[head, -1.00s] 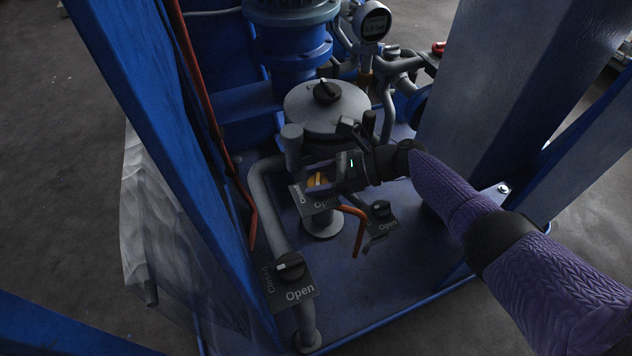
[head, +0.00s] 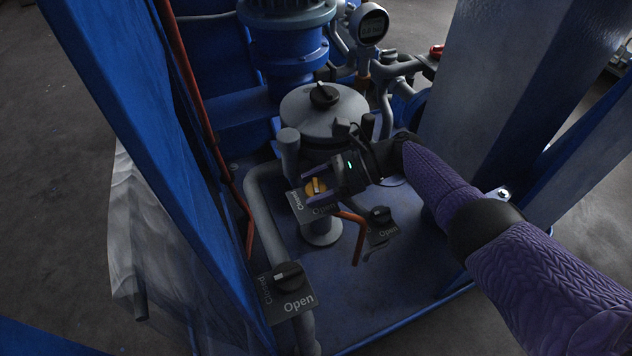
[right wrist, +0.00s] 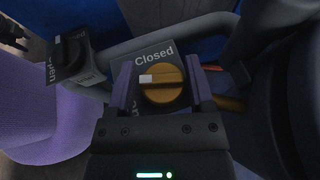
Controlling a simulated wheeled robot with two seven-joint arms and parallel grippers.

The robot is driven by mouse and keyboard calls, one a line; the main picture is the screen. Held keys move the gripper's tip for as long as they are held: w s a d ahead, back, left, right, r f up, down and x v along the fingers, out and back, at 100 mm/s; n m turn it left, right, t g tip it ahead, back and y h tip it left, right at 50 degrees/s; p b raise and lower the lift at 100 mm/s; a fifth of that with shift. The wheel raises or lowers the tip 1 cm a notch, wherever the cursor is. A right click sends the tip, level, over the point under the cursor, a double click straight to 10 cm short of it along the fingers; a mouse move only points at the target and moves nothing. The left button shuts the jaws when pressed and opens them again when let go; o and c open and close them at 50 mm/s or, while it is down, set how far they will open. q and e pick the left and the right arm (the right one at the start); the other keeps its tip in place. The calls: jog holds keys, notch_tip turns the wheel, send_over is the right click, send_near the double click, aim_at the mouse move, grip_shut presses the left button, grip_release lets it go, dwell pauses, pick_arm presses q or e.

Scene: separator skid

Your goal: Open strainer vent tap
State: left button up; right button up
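A yellow knob (head: 316,187) sits on a dark plate marked "Closed" and "Open" (head: 322,208), beside the grey lidded vessel (head: 300,122). In the right wrist view the yellow knob (right wrist: 163,82) has a raised bar running left to right, with a white mark at its left end. "Closed" (right wrist: 154,54) stands above it; the other label is mostly hidden. My right gripper (head: 322,183) is open around the knob. Its purple fingers (right wrist: 161,85) stand on either side, with narrow gaps to the knob visible.
A black knob (head: 323,95) tops the vessel lid. Other black knobs with plates stand at the lower left (head: 289,276) and right (head: 379,215) of the yellow one. Blue frame posts (head: 130,130) flank the space.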

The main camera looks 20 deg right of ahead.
jog(key=shift+o, duration=1.4)
jog(key=v, duration=1)
jog(key=shift+o, duration=0.2)
